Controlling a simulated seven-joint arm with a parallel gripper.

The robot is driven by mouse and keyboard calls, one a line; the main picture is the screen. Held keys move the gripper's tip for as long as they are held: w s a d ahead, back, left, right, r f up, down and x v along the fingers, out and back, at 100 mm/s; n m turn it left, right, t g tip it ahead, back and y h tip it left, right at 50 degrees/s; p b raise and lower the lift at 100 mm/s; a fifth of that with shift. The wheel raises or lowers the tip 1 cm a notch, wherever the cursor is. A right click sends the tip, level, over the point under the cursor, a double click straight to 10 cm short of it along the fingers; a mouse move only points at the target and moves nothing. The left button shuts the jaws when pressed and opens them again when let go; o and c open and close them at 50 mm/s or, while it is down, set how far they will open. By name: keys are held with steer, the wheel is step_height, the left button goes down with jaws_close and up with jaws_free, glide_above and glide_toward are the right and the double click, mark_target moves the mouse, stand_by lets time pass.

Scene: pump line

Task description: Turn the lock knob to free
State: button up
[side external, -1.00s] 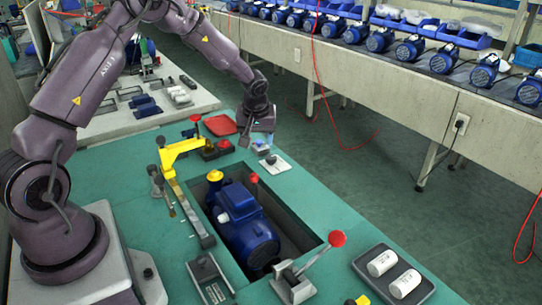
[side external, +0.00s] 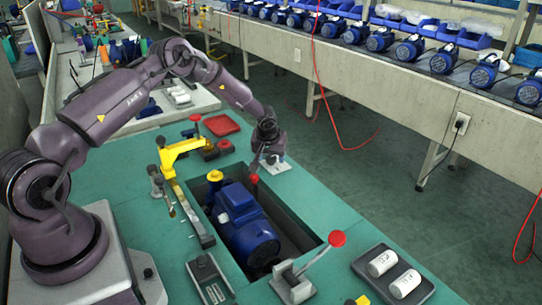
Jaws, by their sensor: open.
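My gripper (side external: 270,157) is low over a small white plate (side external: 277,167) on the green bench, beyond the far end of the recess. Its jaws are open, pointing down. The lock knob cannot be made out for sure: the small parts on this plate are hidden behind my gripper. I cannot tell whether the fingers are around a knob or touching it.
A blue pump (side external: 243,225) lies in the recess beside my gripper. A red-knobbed lever (side external: 337,239) stands at the near edge, and a yellow clamp arm (side external: 181,150) is left of my gripper. A grey tray (side external: 394,274) holds two white cylinders. A red tray (side external: 221,125) lies behind.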

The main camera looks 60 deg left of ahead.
steer(key=shift+f, duration=0.25)
steer(key=shift+a, duration=0.1)
steer(key=c, duration=0.9)
